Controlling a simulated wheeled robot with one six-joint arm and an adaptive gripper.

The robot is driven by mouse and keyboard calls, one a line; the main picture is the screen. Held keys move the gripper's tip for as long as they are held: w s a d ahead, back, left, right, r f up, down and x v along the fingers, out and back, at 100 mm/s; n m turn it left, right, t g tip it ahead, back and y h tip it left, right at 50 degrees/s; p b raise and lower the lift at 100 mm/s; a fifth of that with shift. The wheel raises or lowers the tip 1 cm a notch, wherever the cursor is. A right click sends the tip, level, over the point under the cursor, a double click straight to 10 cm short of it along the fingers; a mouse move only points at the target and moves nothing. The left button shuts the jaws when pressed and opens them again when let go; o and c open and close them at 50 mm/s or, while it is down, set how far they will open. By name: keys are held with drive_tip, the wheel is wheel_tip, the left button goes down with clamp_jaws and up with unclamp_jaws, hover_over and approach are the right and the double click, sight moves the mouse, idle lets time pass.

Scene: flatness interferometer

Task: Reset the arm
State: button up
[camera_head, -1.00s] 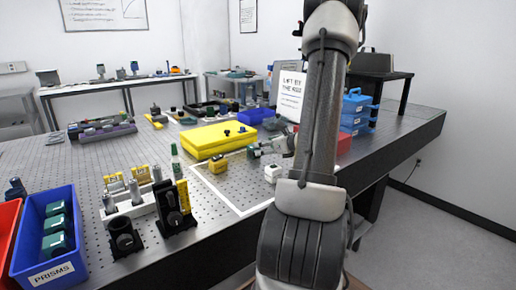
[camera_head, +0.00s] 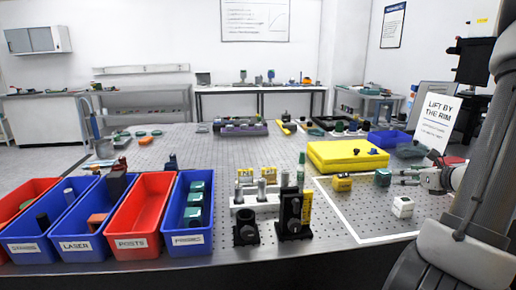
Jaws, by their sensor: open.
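My arm comes in at the right edge in the head view. My gripper (camera_head: 408,176) is at its end, low over the right part of the perforated table (camera_head: 350,212), with its fingers pointing left. The fingers are apart and I see nothing between them. A small teal block (camera_head: 383,177) is just left of the fingertips; I cannot tell whether they touch it. A white cube (camera_head: 402,207) sits in front of the gripper, inside a white outlined area.
Blue and red bins, including the posts bin (camera_head: 140,220), line the front left. Optic mounts (camera_head: 291,215) stand at front centre.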

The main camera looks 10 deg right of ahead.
drive_tip(key=s+a+r+n+g+y, duration=0.35)
drive_tip(key=a+n, duration=0.55)
drive_tip(key=a, duration=0.3)
drive_tip(key=s+a+r+n+g+y, duration=0.2)
drive_tip(key=s+a+r+n+g, duration=0.15)
drive_tip(key=a+n, duration=0.65)
drive_tip(key=s+a+r+n+g+h, duration=0.1)
drive_tip(key=s+r+n+h, duration=0.1)
drive_tip(key=s+n, duration=0.4)
drive_tip(key=s+a+r+n+g+h, duration=0.1)
drive_tip(key=s+r+n+h, duration=0.2)
drive_tip(key=s+n, duration=0.4)
drive_tip(key=n+h, duration=0.1)
drive_tip(key=n, duration=0.2)
drive_tip(key=shift+s+a, duration=0.15)
drive_tip(key=shift+a, duration=0.1)
